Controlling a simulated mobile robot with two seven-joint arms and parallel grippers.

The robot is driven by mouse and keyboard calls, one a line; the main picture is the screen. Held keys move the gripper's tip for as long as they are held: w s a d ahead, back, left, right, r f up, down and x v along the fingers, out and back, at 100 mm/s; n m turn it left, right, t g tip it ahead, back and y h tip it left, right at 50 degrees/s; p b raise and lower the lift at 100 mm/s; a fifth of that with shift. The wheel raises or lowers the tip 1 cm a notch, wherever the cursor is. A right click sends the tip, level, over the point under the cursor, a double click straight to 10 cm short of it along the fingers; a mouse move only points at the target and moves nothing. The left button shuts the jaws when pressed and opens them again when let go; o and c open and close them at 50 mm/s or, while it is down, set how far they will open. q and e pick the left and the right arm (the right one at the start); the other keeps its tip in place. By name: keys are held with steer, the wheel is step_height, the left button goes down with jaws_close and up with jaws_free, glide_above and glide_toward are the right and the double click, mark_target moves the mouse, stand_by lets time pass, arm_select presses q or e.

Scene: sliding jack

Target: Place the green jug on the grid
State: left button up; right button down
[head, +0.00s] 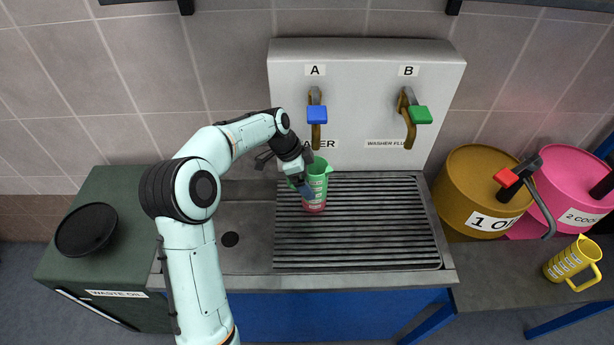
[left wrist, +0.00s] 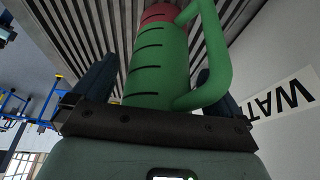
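The green jug (head: 317,180), with a red lower part, is upright at the left part of the slatted grid (head: 380,230), below tap A. Its base appears to be on the slats, though contact is hard to confirm. My left gripper (head: 303,187) is at the jug's left side. In the left wrist view the jug (left wrist: 160,75) and its handle lie between the two widely spread fingers of my left gripper (left wrist: 158,90). A gap shows between the left finger and the jug's body, so it looks open around the jug. My right gripper is not in view.
Tap A (head: 316,115) with a blue handle and tap B (head: 410,118) with a green handle hang above the grid. A brown drum (head: 465,190), a pink drum (head: 565,180) and a yellow jug (head: 573,262) are at right. The grid's right side is clear.

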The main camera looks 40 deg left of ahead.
arm_select(q)
steer(key=shift+r, duration=0.1)
steer(key=v, duration=1.2)
steer(key=shift+p, duration=0.45)
